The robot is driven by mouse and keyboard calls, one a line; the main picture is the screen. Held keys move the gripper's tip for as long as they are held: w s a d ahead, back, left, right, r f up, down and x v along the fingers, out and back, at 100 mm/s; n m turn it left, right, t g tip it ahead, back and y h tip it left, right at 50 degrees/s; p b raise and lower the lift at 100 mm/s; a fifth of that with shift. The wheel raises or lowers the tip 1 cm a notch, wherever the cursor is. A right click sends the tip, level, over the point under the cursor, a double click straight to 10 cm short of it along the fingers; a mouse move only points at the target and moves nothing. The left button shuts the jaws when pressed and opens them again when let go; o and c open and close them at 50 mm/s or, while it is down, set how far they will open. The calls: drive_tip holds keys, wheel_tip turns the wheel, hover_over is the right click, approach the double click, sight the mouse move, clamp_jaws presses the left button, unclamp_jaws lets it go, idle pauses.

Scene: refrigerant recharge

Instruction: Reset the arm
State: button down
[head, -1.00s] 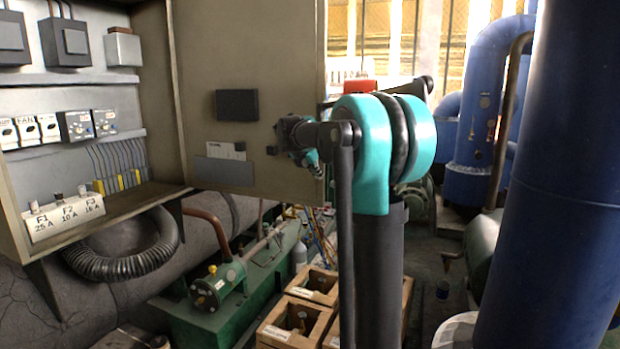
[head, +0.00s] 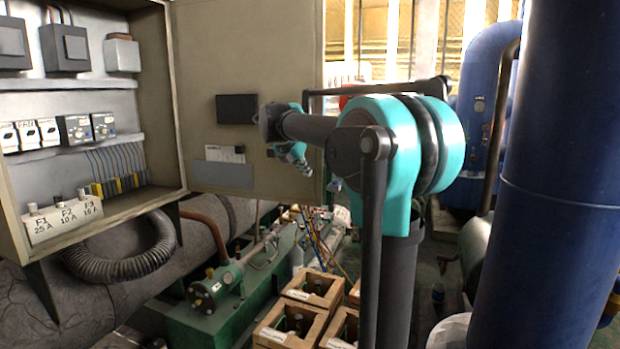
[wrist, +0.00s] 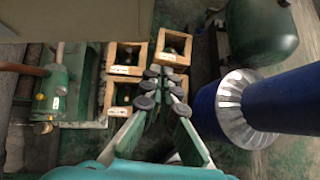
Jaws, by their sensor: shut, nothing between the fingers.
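My arm (head: 400,160), black with teal joint covers, stands in the middle of the head view. It bends at the teal elbow, and the forearm reaches left in front of the open grey cabinet door (head: 240,60). My gripper (head: 303,165) hangs below the wrist, small and partly hidden in the head view. In the wrist view, my gripper (wrist: 162,73) points down over the wooden crates (wrist: 113,80). Its fingers are shut and empty, well above the crates.
An electrical cabinet (head: 60,82) with fuses is at the left. Green machinery (head: 225,285) stands below it. Wooden crates (head: 260,325) with bottles sit on the floor. A thick blue pipe (head: 560,170) stands close at the right; it also shows in the wrist view (wrist: 290,95).

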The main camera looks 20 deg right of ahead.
drive_tip(key=s+a+f+m+g+y, duration=0.1)
drive_tip(key=s+a+f+m+y, duration=0.1)
drive_tip(key=s+f+m, duration=1.1)
drive_tip(key=s+a+f+m+g+y, duration=0.1)
drive_tip(key=s+a+f+m+y, duration=0.2)
drive_tip(key=s+f+m, duration=1.1)
drive_tip(key=s+f+y, duration=0.1)
drive_tip(key=s+f, duration=0.7)
drive_tip(key=f, duration=0.2)
drive_tip(key=shift+s+f, duration=0.15)
drive_tip(key=shift+s, duration=0.25)
